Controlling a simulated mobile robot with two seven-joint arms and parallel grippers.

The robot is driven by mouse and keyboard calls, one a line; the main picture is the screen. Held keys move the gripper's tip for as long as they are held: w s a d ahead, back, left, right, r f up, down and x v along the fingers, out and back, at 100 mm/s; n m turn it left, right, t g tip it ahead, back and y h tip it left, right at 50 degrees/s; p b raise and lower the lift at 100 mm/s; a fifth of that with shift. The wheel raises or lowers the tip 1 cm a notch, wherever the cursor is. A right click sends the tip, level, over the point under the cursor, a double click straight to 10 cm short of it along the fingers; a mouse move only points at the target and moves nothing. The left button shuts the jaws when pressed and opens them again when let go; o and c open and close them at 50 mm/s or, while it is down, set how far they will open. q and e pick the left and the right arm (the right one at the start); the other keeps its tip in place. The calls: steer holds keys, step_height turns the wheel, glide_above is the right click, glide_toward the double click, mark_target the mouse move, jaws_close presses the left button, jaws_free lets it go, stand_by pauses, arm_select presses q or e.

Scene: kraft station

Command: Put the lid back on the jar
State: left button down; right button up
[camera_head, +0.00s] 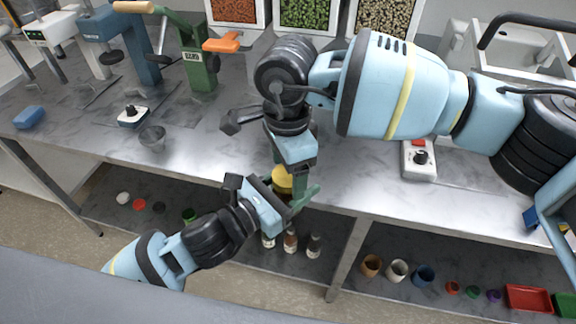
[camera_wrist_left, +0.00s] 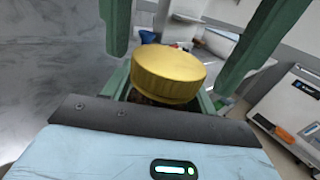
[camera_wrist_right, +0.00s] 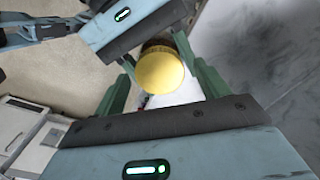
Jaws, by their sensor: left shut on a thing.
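The gold lid (camera_head: 282,182) sits on top of the jar, whose brown contents (camera_wrist_right: 157,45) show just behind it in the right wrist view. The lid (camera_wrist_left: 168,72) looks seated and about level in the left wrist view; whether it is tight I cannot tell. My left gripper (camera_head: 304,200) is shut on the jar below the lid, and hides most of it, in front of the bench edge. My right gripper (camera_head: 292,176) comes down from above. Its green fingers stand open on either side of the lid (camera_wrist_right: 161,72), with visible space at the left finger.
The grey bench (camera_head: 350,190) is behind the grippers. A small glass bowl (camera_head: 152,138) and a switch box (camera_head: 132,115) stand at left, a control box with a red button (camera_head: 419,160) at right. Bottles (camera_head: 290,241) and cups (camera_head: 397,269) stand on the lower shelf.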

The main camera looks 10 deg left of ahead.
steer(key=shift+r, duration=2.3)
steer(key=shift+c, duration=0.2)
steer(key=shift+r+n, duration=0.8)
steer(key=shift+r, duration=0.95)
steer(key=shift+c, duration=0.2)
steer(key=shift+f, duration=0.1)
steer(key=shift+f, duration=3.95)
steer(key=shift+c, duration=0.4)
